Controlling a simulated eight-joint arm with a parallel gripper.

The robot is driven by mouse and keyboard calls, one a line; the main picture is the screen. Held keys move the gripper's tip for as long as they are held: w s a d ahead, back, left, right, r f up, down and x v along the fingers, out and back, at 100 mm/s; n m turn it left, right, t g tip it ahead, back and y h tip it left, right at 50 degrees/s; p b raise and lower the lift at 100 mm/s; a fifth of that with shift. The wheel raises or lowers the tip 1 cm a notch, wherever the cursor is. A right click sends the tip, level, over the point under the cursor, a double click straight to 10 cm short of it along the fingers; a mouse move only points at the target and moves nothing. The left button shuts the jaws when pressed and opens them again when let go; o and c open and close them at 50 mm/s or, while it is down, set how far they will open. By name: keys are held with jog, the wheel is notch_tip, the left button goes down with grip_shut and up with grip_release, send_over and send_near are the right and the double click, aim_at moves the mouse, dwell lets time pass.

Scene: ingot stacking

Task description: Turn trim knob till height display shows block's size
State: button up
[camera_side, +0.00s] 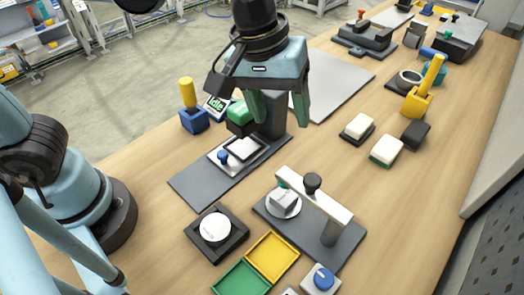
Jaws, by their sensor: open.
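My gripper (278,112) hangs over the middle of the table, its two green fingers apart with nothing seen between them. Below it is a dark plate with a press-like device, a small blue knob (223,156) and a green-topped part. A small display (216,104) beside it reads "Idle". Nearer the front, a grey block (285,201) sits on a white disc under a pale arm (318,198) with a black knob (312,181). A larger blue knob (323,278) is on a white base at the front edge. I cannot tell which knob is the trim knob, and no height reading is legible.
A yellow tray (272,257) and a green tray (241,279) lie at the front. A white disc in a black holder (216,229) is left of them. Cream blocks (386,150), a yellow-handled tool (420,98) and other fixtures stand right. Bare wood lies at right front.

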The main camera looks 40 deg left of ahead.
aim_at(322, 277)
jog(key=s+d+m, duration=0.1)
jog(key=d+m, duration=0.1)
jog(key=m, duration=0.1)
jog(key=s+d+f+m, duration=0.1)
jog(key=s+d+m, duration=0.1)
jog(key=m, duration=0.1)
jog(key=s+d+m+h, duration=0.1)
jog(key=d+m, duration=0.1)
jog(key=m, duration=0.1)
jog(key=shift+s+d+f, duration=0.2)
jog(key=shift+s+d, duration=0.05)
jog(key=shift+d, duration=0.05)
jog(key=s+d+f+m+g+h, duration=0.1)
jog(key=s+d+m+h, duration=0.1)
jog(key=s+d+m, duration=0.65)
jog(key=w+f, duration=0.1)
jog(key=f, duration=0.2)
jog(key=w+d+f+m, duration=0.1)
jog(key=f, duration=0.3)
jog(key=w+d+f+m, duration=0.1)
jog(key=f, duration=0.3)
jog(key=shift+f, duration=0.25)
jog(key=c, duration=1.1)
jog(key=shift+s+d+n+t+y, duration=0.15)
jog(key=shift+n+t, duration=0.15)
jog(key=shift+n, duration=0.5)
jog(key=shift+a+n+t+y, duration=0.15)
jog(key=shift+n+t, duration=0.15)
jog(key=shift+n, duration=0.45)
jog(key=shift+d, duration=0.1)
